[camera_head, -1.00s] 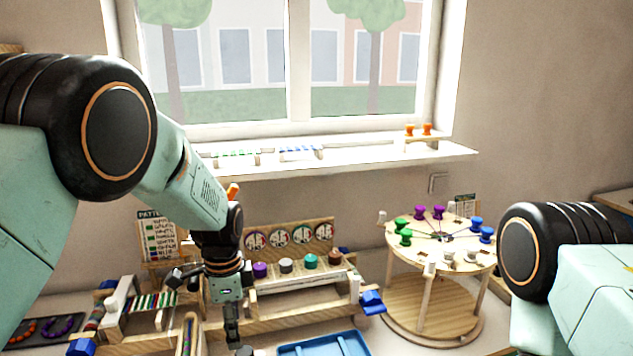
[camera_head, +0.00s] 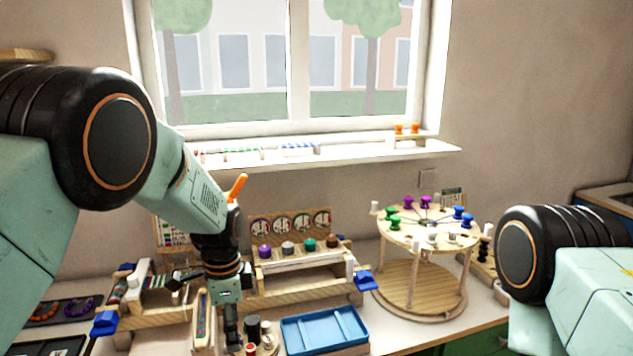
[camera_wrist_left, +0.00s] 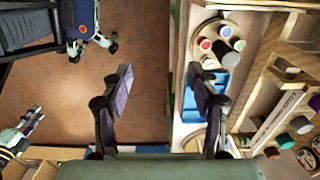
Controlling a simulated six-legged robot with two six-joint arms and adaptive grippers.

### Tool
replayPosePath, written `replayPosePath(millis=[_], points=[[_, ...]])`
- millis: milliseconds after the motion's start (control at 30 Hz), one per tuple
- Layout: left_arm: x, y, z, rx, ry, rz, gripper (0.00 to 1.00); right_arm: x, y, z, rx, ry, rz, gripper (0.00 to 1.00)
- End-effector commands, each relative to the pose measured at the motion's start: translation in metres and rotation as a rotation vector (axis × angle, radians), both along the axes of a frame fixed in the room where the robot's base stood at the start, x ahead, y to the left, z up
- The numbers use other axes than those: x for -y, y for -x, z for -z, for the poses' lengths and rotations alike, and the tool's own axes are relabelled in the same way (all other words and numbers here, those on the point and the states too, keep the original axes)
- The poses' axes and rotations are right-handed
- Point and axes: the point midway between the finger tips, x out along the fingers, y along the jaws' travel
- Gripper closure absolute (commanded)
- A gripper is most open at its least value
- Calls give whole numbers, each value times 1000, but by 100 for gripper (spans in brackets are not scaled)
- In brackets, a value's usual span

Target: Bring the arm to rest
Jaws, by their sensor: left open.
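My left gripper (camera_head: 232,328) points down over the front edge of the workbench, beside a round wooden holder with small cylinders. In the left wrist view its two dark fingers (camera_wrist_left: 162,98) stand wide apart with nothing between them. Below the gap are the brown floor and the bench edge. My right arm (camera_head: 570,275) shows at the right of the head view; its gripper is out of that picture.
A blue tray (camera_head: 325,328) lies right of the left gripper. A wooden rack with colored knobs (camera_head: 305,262) stands behind it. A round two-level wooden stand (camera_head: 420,290) is farther right. A narrow wooden box (camera_head: 201,325) stands close on the left.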

Motion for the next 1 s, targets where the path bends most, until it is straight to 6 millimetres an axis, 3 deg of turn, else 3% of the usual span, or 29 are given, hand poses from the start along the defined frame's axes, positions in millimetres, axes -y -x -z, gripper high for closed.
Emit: replayPosePath(millis=[167, 333, 600, 667, 767, 867, 1000], points=[[-1, -2, 0, 2, 0, -16, 40, 0, 0, 0, 0, 0, 0, 68], [-1, -25, 1, 109, 11, -168, 40, 0, 0, 0, 1, 0, 0, 68], [-12, -30, 26, 247, 42, -412, 40, 0, 0, 1, 1, 0, 0, 68], [-16, -24, 40, 275, 57, -483, 40, 0, 0, 5, 1, 0, 0, 68], [-26, -4, 79, 310, 83, -624, 40, 0, 0, 17, 1, 0, 0, 68], [-37, 31, 130, 329, 116, -780, 40, 0, -1, 36, 1, 0, 0, 68], [-50, 94, 198, 326, 154, -982, 40, 0, 0, 65, 0, 0, 0, 68]])
